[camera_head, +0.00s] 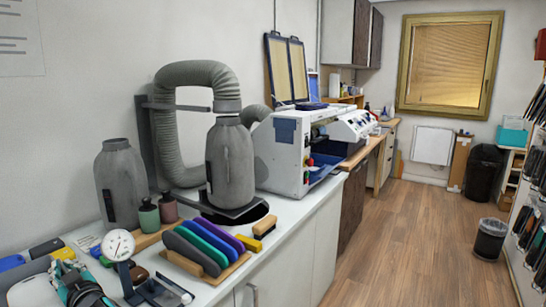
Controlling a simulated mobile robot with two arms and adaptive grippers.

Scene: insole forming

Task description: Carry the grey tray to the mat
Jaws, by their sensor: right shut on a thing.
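My right gripper (80,287), teal and black, is low at the left edge of the picture, above the white worktop. It is shut on a light grey, round-edged piece (30,292) beside it, which looks like the grey tray. The bottom and left edges of the frame cut this piece off, so its full shape and contents are hidden. I cannot make out the mat. My left gripper is not in view.
A round dial gauge (118,246) stands close to my right gripper. A rack of coloured pads (205,248), two small bottles (158,212), a grey hose machine (230,165) and a white machine (285,150) crowd the worktop (290,208). The wooden floor (410,245) is clear beside a bin (490,240).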

